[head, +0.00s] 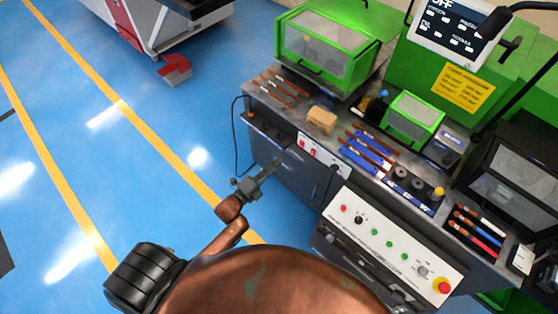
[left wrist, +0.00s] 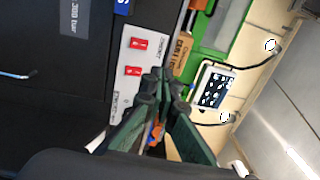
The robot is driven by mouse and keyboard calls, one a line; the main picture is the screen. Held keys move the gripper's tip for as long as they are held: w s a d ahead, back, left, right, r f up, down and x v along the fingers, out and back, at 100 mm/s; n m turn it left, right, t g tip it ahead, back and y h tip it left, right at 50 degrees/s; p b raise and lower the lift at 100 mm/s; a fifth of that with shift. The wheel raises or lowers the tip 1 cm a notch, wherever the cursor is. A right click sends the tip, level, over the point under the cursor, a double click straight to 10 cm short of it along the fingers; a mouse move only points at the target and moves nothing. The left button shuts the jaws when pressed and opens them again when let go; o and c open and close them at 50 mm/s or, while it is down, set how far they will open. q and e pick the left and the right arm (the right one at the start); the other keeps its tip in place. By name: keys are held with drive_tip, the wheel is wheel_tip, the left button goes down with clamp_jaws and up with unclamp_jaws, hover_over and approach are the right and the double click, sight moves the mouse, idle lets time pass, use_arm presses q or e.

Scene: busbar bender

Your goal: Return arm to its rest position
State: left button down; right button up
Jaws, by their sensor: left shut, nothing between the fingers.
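My left arm comes in from the lower left of the head view. The fingers appear apart from the bench, though the exact gap cannot be told. My right gripper is not in view.
The bench carries a cardboard box (head: 322,120), copper bars (head: 283,86), blue-marked bars (head: 366,152) and green-hooded machines (head: 328,45). A control panel (head: 390,240) juts out at its front. A black cable (head: 236,135) hangs at its left end. Open blue floor lies left.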

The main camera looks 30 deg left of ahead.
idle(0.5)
use_arm(q)
drive_tip(key=s+a+f+n+g+y, duration=0.2)
drive_tip(key=s+f+n+g, duration=0.15)
drive_tip(key=s+f, duration=0.6)
drive_tip(key=s+a+f+n+g+y, duration=0.15)
drive_tip(key=s+f+n, duration=0.25)
drive_tip(key=f, duration=1.1)
drive_tip(key=s+a+f+n+g+y, duration=0.1)
drive_tip(key=s+a+f+n+g, duration=0.25)
drive_tip(key=s+f, duration=0.6)
drive_tip(key=s+f+n+g, duration=0.3)
drive_tip(key=s+f, duration=0.2)
drive_tip(key=s, duration=0.6)
drive_tip(key=s+d+f+n+g, duration=0.1)
drive_tip(key=s+f+n+g, duration=0.2)
drive_tip(key=s+f, duration=0.3)
drive_tip(key=s+f+n+g, duration=0.2)
drive_tip(key=s+f, duration=0.4)
drive_tip(key=s, duration=1)
drive_tip(key=shift+d+f+n+g+y, duration=0.25)
drive_tip(key=shift+d+n+g+y, duration=0.05)
drive_tip(key=shift+n+g+y, duration=0.15)
